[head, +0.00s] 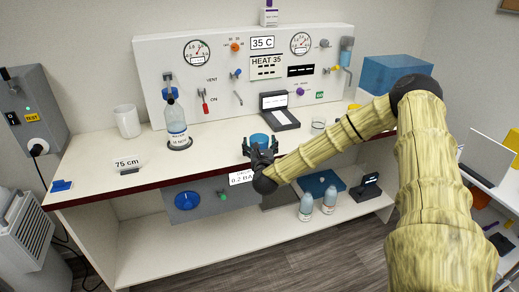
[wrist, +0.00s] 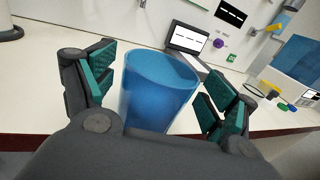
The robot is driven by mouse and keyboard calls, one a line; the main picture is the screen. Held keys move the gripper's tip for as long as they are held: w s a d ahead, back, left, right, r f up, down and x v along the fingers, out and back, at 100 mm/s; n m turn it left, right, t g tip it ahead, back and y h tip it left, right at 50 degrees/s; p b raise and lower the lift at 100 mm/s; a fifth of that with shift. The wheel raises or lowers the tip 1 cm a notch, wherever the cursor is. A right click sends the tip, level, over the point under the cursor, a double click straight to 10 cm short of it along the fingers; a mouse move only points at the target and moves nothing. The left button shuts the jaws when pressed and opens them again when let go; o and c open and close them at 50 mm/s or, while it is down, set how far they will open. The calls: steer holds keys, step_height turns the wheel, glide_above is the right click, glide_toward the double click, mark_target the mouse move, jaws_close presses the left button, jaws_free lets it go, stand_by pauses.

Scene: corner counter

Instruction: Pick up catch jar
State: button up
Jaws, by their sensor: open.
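A blue see-through jar (wrist: 160,90), which I take to be the catch jar, stands upright on the counter near its front edge. In the head view its top (head: 260,138) shows just past my gripper (head: 259,150). In the wrist view my gripper (wrist: 158,100) is open, with one teal-padded finger on each side of the jar. A gap shows on both sides, so the fingers look apart from it. The jar's lower part is hidden behind the gripper body.
A small clear glass (head: 318,126) stands to the right. A black device with a screen (head: 278,112) sits behind. The control panel (head: 210,90) rises behind.

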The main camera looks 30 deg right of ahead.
steer(key=shift+x, duration=0.9)
steer(key=c, duration=1.8)
steer(key=shift+r, duration=0.25)
steer(key=shift+c, duration=0.2)
